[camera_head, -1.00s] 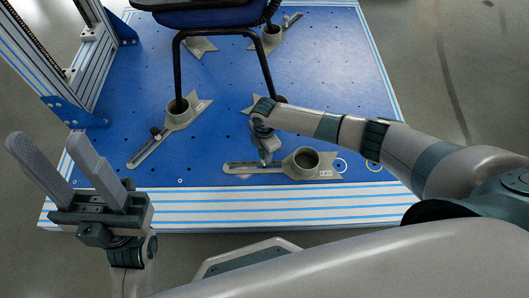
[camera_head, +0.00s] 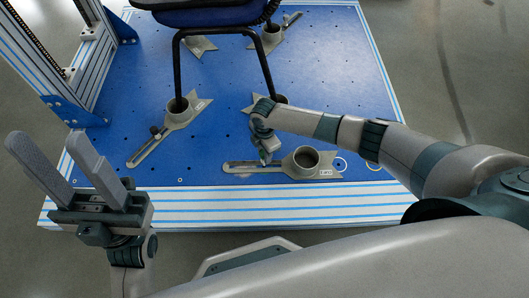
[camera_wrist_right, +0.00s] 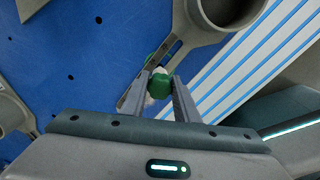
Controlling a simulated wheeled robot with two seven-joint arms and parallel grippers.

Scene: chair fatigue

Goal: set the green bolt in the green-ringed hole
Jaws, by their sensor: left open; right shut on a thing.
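The green bolt (camera_wrist_right: 160,84) shows in the right wrist view between the fingers of my right gripper (camera_wrist_right: 160,90), which is shut on it. The bolt is over or at the slotted arm of a grey clamp (camera_wrist_right: 172,52); I cannot tell whether it touches. In the head view my right gripper (camera_head: 266,152) points down at the slot of the front clamp (camera_head: 305,161), and the bolt cannot be made out there. My left gripper (camera_head: 48,150) is open and empty at the front left, off the platform.
The blue platform (camera_head: 215,150) has many small holes. A striped frame (camera_head: 40,60) rises at left.

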